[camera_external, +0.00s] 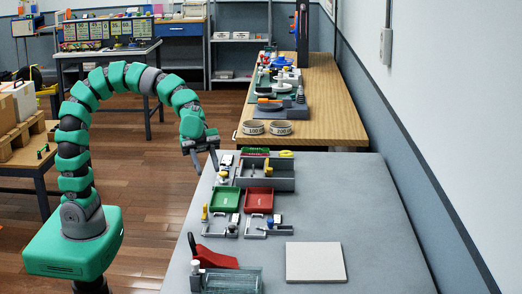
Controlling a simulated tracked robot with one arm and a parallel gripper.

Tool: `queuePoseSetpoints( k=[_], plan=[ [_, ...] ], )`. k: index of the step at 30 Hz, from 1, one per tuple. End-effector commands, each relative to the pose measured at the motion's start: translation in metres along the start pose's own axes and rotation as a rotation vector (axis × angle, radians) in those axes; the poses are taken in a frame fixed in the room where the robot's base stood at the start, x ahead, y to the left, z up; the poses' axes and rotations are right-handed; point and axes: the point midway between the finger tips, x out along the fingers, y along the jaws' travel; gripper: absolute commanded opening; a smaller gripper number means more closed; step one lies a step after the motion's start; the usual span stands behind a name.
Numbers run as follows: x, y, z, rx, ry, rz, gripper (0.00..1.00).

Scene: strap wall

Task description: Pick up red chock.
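A red wedge-shaped piece (213,258), which looks like the red chock, lies near the front left edge of the grey table (370,215). It sits just behind a clear, glass-like box (232,281) and next to a small white-topped part (195,267). My gripper (204,168) hangs at the table's far left edge, well beyond the red wedge and above it. Its two fingers point down and stand apart, with nothing seen between them.
A green tray (225,200) and a red tray (259,200) stand mid-table, with small clamp-like fixtures (255,226) in front. A grey divided box (283,183) is behind them. A pale square plate (315,262) lies right of the wedge. The table's right side is clear.

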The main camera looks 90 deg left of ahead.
Motion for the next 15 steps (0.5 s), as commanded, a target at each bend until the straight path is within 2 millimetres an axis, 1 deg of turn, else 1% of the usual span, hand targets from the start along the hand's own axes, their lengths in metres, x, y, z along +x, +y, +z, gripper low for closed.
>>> queuePoseSetpoints(
  k=[1,3,6,9,13,15],
  plan=[
    [0.023,0.013,0.018,0.040,0.042,0.064,0.36],
    [0.041,0.028,0.027,0.105,0.101,0.130,0.36],
    [0.058,0.044,0.035,0.176,0.174,0.196,0.36],
    [0.066,0.054,0.038,0.222,0.222,0.229,0.36],
    [0.073,0.060,0.037,0.246,0.245,0.242,0.36],
    [0.081,0.063,0.035,0.247,0.246,0.244,0.36]
  ],
)
